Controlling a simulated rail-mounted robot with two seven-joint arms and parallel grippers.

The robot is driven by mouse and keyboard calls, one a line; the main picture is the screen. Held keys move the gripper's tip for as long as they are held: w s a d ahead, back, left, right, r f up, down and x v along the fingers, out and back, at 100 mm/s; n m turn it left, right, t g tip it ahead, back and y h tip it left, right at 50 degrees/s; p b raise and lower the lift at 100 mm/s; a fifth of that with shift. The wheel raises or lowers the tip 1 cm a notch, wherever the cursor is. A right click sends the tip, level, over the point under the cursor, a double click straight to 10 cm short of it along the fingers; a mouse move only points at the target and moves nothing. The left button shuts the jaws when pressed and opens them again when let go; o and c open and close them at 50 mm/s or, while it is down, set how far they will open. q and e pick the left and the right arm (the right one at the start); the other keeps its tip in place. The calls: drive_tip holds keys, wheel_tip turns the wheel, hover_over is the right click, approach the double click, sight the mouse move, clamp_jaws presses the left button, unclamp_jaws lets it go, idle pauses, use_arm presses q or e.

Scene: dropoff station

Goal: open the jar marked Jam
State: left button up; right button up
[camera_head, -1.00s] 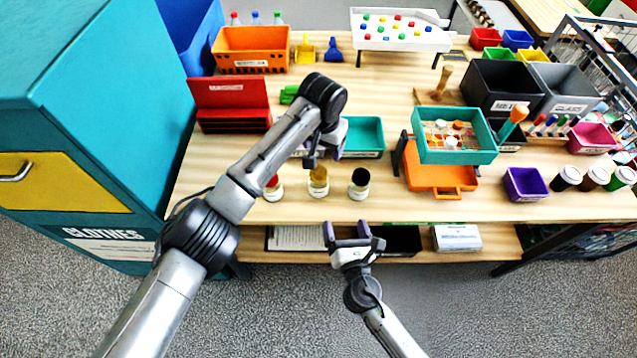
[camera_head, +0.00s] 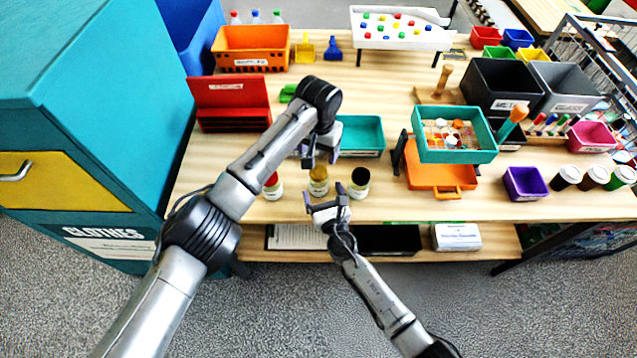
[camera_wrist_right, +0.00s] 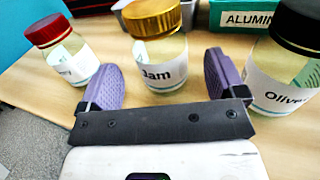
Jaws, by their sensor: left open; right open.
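The Jam jar (camera_wrist_right: 165,72) has a gold lid (camera_wrist_right: 152,17) and a white label in the right wrist view. It stands upright between a red-lidded jar (camera_wrist_right: 62,55) on the left and a black-lidded jar marked "Olive" (camera_wrist_right: 275,70) on the right. In the head view the Jam jar (camera_head: 318,184) is the middle of the three, near the table's front edge. My right gripper (camera_head: 327,200) is open just in front of it; its purple fingers (camera_wrist_right: 158,85) flank the jar's lower part, with nothing gripped. My left gripper (camera_head: 320,160) is open above and behind the jar.
A teal bin (camera_head: 360,136) stands behind the jars, and a red box (camera_head: 232,104) is to their left. An orange tray (camera_head: 440,178) and a purple bin (camera_head: 525,184) are to the right. The tabletop (camera_head: 430,208) right of the black-lidded jar is clear at the front.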

drive_tip(key=shift+x, duration=1.1)
